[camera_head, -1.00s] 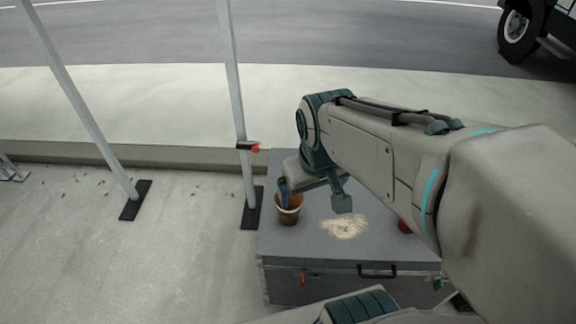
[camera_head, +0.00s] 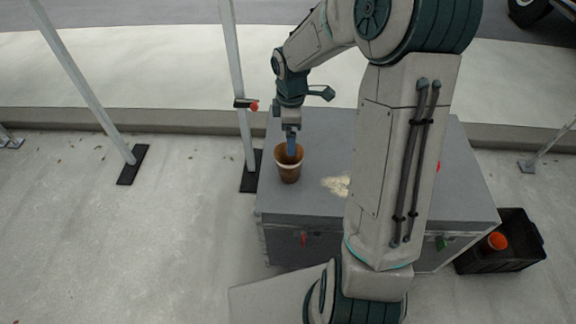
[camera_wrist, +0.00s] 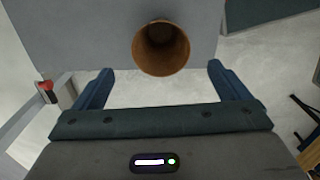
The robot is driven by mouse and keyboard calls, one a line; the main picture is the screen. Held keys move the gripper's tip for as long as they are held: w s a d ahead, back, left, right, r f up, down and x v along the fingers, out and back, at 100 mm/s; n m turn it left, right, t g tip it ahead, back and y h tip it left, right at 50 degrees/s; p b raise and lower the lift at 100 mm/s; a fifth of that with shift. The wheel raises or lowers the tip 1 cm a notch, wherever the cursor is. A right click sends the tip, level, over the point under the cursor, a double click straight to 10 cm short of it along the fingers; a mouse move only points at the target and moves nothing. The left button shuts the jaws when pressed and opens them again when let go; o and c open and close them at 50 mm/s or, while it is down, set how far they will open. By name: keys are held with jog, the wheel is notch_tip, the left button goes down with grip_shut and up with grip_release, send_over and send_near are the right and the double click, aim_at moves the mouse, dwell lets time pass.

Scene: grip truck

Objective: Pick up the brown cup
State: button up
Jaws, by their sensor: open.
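The brown cup (camera_head: 289,167) stands upright on the left part of the grey case top, its open mouth facing up. In the wrist view the cup (camera_wrist: 161,49) is ahead of the fingers, roughly centred between them, and looks empty. My gripper (camera_head: 292,146) is over the cup in the head view, and one finger overlaps the cup's rim there. In the wrist view my gripper (camera_wrist: 158,88) is open, with a blue finger on each side and nothing between them. Whether a finger touches the cup cannot be told.
The grey case (camera_head: 310,200) has a pale patch (camera_head: 337,185) on top and a red object (camera_head: 438,167) partly behind my arm. A black crate (camera_head: 500,262) with an orange item (camera_head: 496,241) stands at right. A pole (camera_head: 238,90) rises at the case's left.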

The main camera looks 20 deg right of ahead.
aim_at(289, 159)
jog(key=f, duration=0.4)
jog(key=f+b, duration=0.1)
jog(key=f, duration=0.7)
jog(key=shift+a+f+b, duration=0.25)
jog(key=shift+b, duration=0.1)
jog(key=shift+c, duration=0.4)
jog(key=shift+r, duration=0.1)
jog(key=c, duration=1)
